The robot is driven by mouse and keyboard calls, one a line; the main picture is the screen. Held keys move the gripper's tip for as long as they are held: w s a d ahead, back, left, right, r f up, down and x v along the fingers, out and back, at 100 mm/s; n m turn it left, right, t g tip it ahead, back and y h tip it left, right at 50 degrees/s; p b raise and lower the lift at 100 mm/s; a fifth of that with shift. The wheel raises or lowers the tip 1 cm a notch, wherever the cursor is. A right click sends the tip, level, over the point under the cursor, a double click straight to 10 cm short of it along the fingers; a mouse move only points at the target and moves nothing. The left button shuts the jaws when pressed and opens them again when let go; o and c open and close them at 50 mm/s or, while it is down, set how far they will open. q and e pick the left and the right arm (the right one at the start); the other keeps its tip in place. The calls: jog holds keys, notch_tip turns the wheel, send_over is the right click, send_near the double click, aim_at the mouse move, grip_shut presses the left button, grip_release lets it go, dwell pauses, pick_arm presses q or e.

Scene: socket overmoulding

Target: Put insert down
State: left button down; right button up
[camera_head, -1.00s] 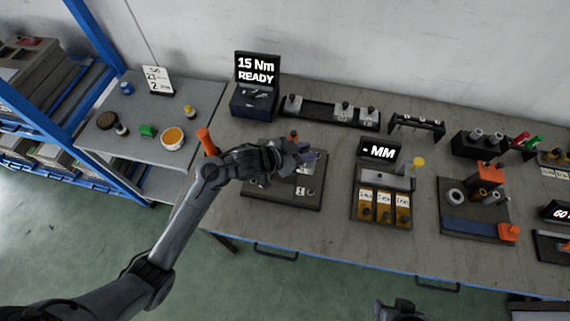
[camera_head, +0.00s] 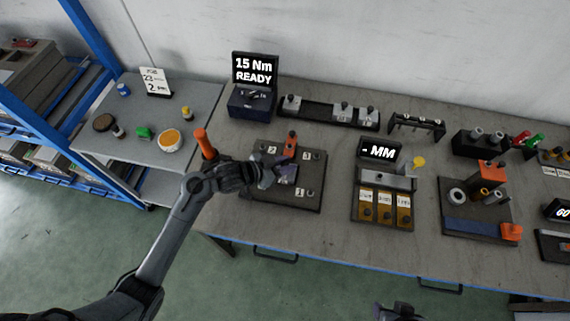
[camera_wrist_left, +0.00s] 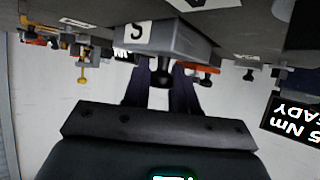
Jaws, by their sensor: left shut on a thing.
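My left gripper (camera_head: 268,178) is over the dark fixture plate (camera_head: 262,200) with the numbered labels on the bench. In the left wrist view my left gripper (camera_wrist_left: 161,88) is shut on the black knob of a grey block-shaped insert (camera_wrist_left: 178,40), which carries a white label with a dark letter. In the head view the gripper largely hides the insert, and I cannot tell whether it touches the plate. A dark part at the bottom edge looks like my right gripper (camera_head: 398,311); its fingers are not clear.
An orange clamp (camera_head: 290,144) stands at the plate's back and an orange-handled post (camera_head: 205,144) to its left. Behind is a rack (camera_head: 316,110) with several knobbed blocks and a gap. The "15 Nm READY" display (camera_head: 254,70) is back left, the "- MM" gauge (camera_head: 380,152) right.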

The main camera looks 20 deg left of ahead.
dwell(0.3)
pick_arm(q)
jog(key=c, duration=1.2)
grip_release()
jog(key=shift+f, duration=0.1)
